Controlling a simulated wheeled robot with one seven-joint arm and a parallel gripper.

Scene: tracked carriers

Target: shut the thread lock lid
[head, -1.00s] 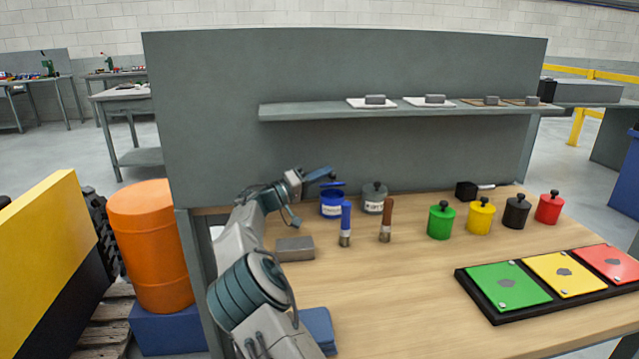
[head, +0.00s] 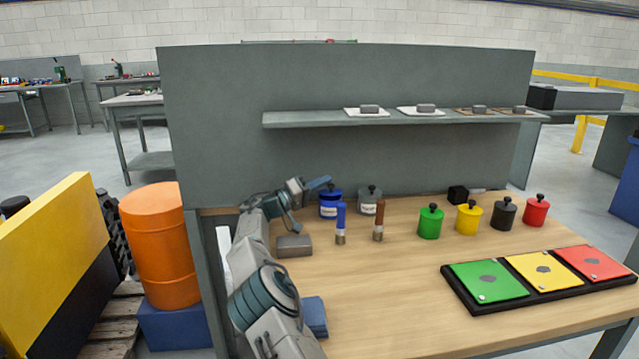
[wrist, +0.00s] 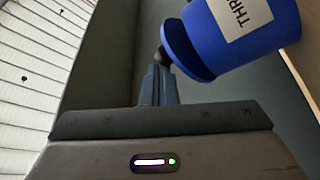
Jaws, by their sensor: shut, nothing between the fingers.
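The thread lock tin is a blue can (head: 329,206) with a white label, at the back left of the bench. It also shows at the upper right of the wrist view (wrist: 228,45), its label partly readable as "THR". Its blue lid (wrist: 182,50) lies over the mouth, with a dark narrow gap between lid and can; it looks slightly tilted, not flush. A dark knob (wrist: 161,57) stands on the lid. My gripper (head: 328,180) is shut and empty, just above the lid. In the wrist view the fingertips (wrist: 159,72) are close to the knob; contact cannot be told.
A grey tin (head: 369,201) stands just right of the blue one. Blue-handled (head: 341,222) and brown-handled (head: 379,219) brushes stand in front. A grey block (head: 294,246) lies near my arm. The back panel (head: 220,120) rises behind; the bench's middle is clear.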

